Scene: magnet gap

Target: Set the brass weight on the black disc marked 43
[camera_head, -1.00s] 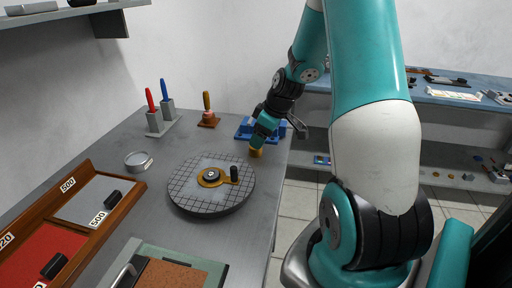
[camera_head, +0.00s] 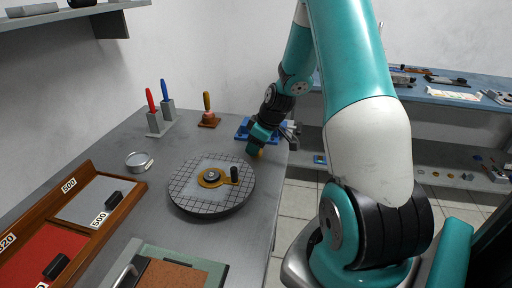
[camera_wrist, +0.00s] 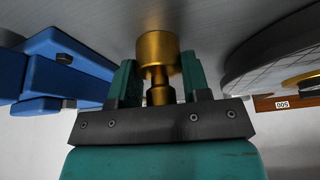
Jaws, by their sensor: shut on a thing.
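My gripper (camera_head: 257,147) is shut on the brass weight (camera_head: 260,154) at the table's right edge, in front of a blue fixture. In the wrist view the gripper (camera_wrist: 158,88) grips the weight's narrow neck, with its wide body (camera_wrist: 157,48) towards the grey table top. I cannot tell whether the weight touches the table. A dark round plate with a grid (camera_head: 190,201) lies to the left and nearer. On it is a brass piece (camera_head: 224,182) with a small dark disc (camera_head: 212,174) and a black knob (camera_head: 235,174). I cannot read a 43 anywhere.
The blue fixture (camera_head: 242,131) stands right behind my gripper; it shows at left in the wrist view (camera_wrist: 60,65). Bare table (camera_head: 100,155) lies between.

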